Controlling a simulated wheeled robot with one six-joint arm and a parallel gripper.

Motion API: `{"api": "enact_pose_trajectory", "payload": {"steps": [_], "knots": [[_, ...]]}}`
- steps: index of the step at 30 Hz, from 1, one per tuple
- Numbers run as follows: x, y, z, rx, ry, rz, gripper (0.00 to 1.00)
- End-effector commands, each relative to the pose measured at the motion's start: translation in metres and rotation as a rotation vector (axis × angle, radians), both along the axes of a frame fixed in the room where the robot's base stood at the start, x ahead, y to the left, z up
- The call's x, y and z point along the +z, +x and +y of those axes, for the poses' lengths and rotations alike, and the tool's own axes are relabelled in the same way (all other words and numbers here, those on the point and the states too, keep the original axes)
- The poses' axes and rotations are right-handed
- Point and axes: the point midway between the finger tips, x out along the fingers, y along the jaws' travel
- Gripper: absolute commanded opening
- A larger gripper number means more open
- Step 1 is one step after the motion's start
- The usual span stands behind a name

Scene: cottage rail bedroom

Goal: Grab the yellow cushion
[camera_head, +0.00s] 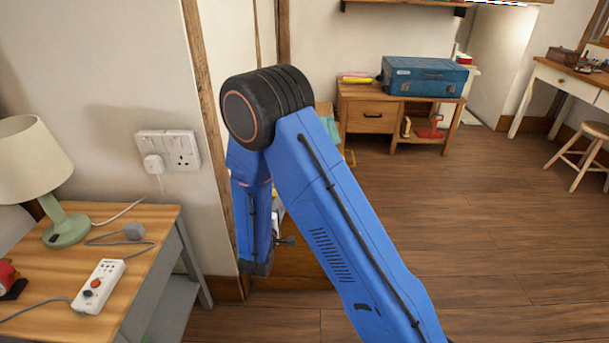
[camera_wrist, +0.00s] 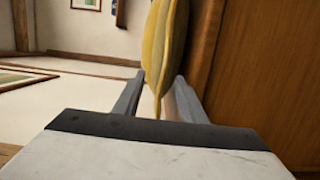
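The yellow cushion (camera_wrist: 165,50) stands on edge in the wrist view, narrow side towards me, beside a brown wooden panel. Its top runs out of the frame. My gripper (camera_wrist: 160,80) is open, with one grey finger on each side of the cushion's lower part. A gap shows between the left finger and the cushion. The right finger is close to it, and I cannot tell whether they touch. In the head view my blue arm hides most of the gripper, and I cannot make out the cushion there.
The wooden panel (camera_wrist: 265,70) is close on the right in the wrist view. In the head view a bedside table (camera_head: 165,235) with a lamp (camera_head: 35,165) stands at left. A wooden cabinet (camera_head: 365,119) bears a blue case (camera_head: 424,77).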

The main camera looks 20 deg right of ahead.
Motion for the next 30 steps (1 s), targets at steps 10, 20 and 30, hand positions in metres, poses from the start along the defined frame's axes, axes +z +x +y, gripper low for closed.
{"api": "enact_pose_trajectory", "payload": {"steps": [10, 20, 30], "knots": [[-0.006, 0.039, -0.017, -0.003, 0.002, -0.001, 0.38], [-0.006, 0.044, -0.02, -0.001, 0.0, 0.0, 0.31], [-0.006, 0.044, -0.02, -0.001, 0.001, 0.0, 0.0]]}}
